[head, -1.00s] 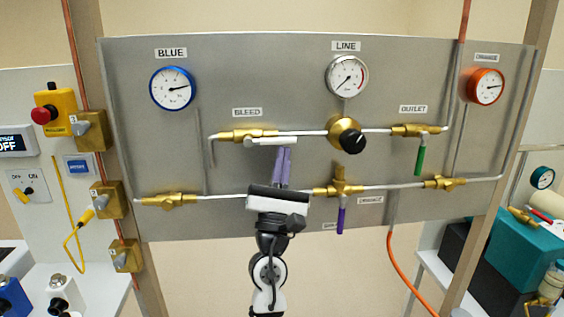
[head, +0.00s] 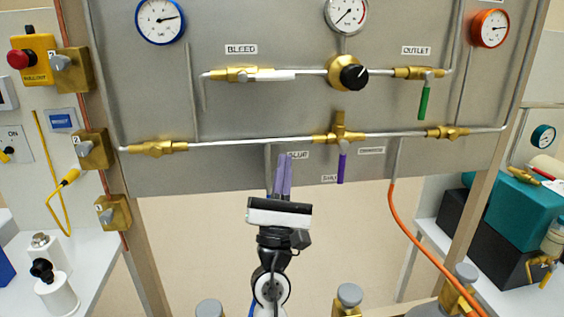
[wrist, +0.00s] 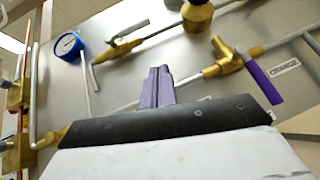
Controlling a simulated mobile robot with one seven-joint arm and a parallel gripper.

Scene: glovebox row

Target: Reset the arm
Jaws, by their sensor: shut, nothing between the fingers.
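My gripper (head: 283,174) is in front of the lower edge of the grey valve panel (head: 230,110), its purple fingers pointing up and closed together. In the wrist view the fingers (wrist: 157,88) are side by side with nothing between them. The panel's lower pipe runs just above the fingertips in the head view. The fingers hide part of the panel near the BLUE label (head: 298,155). Whether the fingertips touch the panel cannot be told.
The purple-handled valve (head: 342,165) hangs right of my gripper. The BLEED valve (head: 237,74), black regulator knob (head: 353,75) and green OUTLET handle (head: 424,102) sit above. An orange hose (head: 408,220) hangs at right. Cylinder tops (head: 349,297) stand below.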

